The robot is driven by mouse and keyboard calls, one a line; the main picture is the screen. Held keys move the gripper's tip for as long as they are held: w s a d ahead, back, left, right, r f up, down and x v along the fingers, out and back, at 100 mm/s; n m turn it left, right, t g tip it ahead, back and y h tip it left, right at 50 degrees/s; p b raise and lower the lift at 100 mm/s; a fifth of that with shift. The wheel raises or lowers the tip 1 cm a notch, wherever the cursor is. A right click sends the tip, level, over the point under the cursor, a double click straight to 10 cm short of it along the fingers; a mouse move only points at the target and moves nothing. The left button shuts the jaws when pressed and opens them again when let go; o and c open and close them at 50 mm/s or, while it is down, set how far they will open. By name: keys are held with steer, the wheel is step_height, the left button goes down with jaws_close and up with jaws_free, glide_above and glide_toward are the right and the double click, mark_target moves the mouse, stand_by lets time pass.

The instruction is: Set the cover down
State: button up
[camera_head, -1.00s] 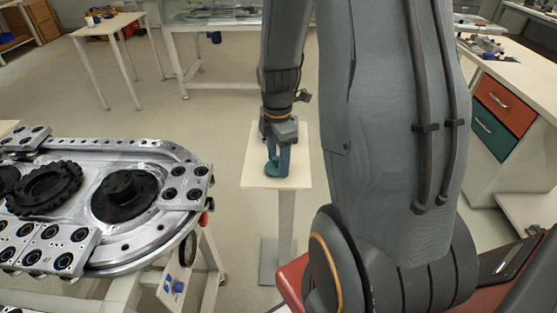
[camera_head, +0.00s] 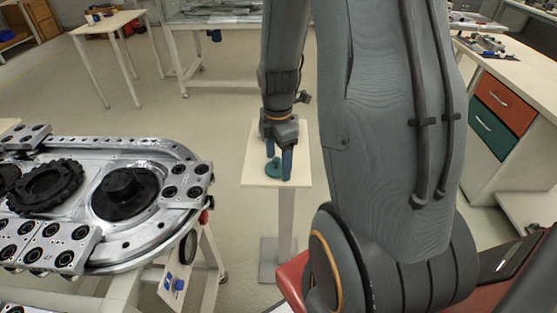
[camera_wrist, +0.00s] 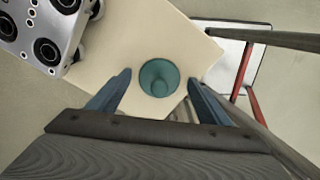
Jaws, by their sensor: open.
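The cover (camera_head: 273,169) is a small teal round piece with a raised knob, resting on the pale top of a narrow stand (camera_head: 262,178). In the wrist view the cover (camera_wrist: 159,77) lies near the middle of the pale top (camera_wrist: 133,40), between and slightly ahead of the blue fingers. My gripper (camera_head: 279,166) points down over the stand. In the wrist view my gripper (camera_wrist: 158,80) is open, with a gap between each finger and the cover. One finger partly overlaps the cover's area in the head view.
The metal ring track (camera_head: 140,228) with black hubs stands at the left. A part with black-ringed holes (camera_wrist: 45,35) sits at the upper left of the wrist view. A workbench with red and green drawers (camera_head: 500,122) is at the right. Open floor lies behind the stand.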

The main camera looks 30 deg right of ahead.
mark_target(278, 159)
step_height(278, 159, up, 12)
steer(key=b, duration=0.2)
steer(key=s+a+f+m, duration=0.2)
steer(key=s+a+m, duration=0.1)
steer(key=a+m, duration=0.3)
steer(key=s+a+f+m, duration=0.2)
steer(key=s+a+m, duration=0.2)
steer(key=m, duration=0.6)
steer(key=shift+a+f+m+t, duration=0.3)
steer(key=shift+a+f+t, duration=0.1)
steer(key=shift+a, duration=1)
steer(key=shift+s, duration=0.1)
